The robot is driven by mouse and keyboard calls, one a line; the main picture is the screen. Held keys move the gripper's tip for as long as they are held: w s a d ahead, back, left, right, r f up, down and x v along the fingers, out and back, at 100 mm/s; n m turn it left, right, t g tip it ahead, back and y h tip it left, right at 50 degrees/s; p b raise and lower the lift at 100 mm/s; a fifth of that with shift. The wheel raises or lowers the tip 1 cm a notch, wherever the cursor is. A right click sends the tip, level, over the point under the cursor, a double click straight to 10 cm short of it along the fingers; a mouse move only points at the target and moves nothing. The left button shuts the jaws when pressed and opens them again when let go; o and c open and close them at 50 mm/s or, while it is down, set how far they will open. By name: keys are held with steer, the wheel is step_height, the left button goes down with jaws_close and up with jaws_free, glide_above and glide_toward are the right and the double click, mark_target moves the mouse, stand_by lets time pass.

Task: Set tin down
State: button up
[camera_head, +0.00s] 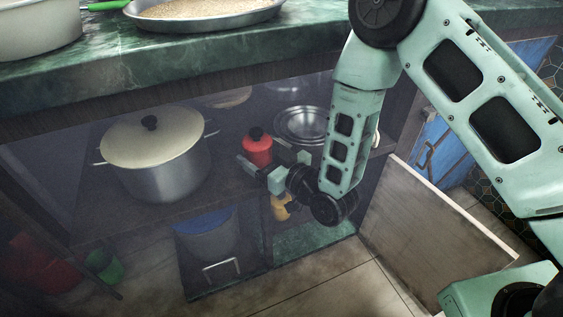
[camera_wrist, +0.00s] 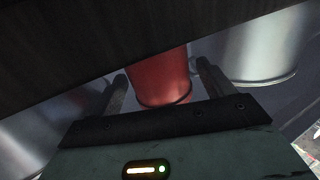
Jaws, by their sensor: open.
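A red tin (camera_head: 257,150) with a dark knob on top stands upright on the cabinet shelf, right of a large pot. My gripper (camera_head: 262,167) is at the front of the tin, low on it. In the wrist view the tin (camera_wrist: 160,80) shows between the two fingers of my gripper (camera_wrist: 162,85), with gaps on both sides. The fingers are open. The tin's base shows resting at shelf level; its top is cut off by the dark wood in the wrist view.
A large steel pot (camera_head: 157,176) with a cream lid stands left on the shelf. Steel plates or bowls (camera_head: 303,122) lie behind on the right. The green countertop (camera_head: 100,72) overhangs above. An open cabinet door (camera_head: 425,232) stands to the right.

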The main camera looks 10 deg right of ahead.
mark_target(258, 159)
steer(key=s+g, duration=0.1)
steer(key=s, duration=0.1)
steer(key=s+d+r+g+h, duration=0.1)
steer(key=s, duration=0.1)
steer(key=s+d+n+g+p, duration=0.1)
steer(key=s, duration=0.1)
steer(key=shift+d+r, duration=0.2)
steer(key=shift+r, duration=0.05)
steer(key=s+d+r+g+h, duration=0.3)
steer(key=s+r, duration=0.1)
steer(key=s, duration=0.3)
steer(key=s+d+r+g+h, duration=0.3)
steer(key=s+g, duration=0.1)
steer(key=s, duration=0.3)
steer(key=s+d+r+m+g+h, duration=0.1)
steer(key=s+d+r+g+h, duration=0.2)
steer(key=s, duration=0.5)
steer(key=shift+d+r+g+h, duration=0.4)
steer(key=shift+r+g, duration=0.1)
steer(key=shift+r, duration=0.35)
steer(key=shift+a, duration=0.1)
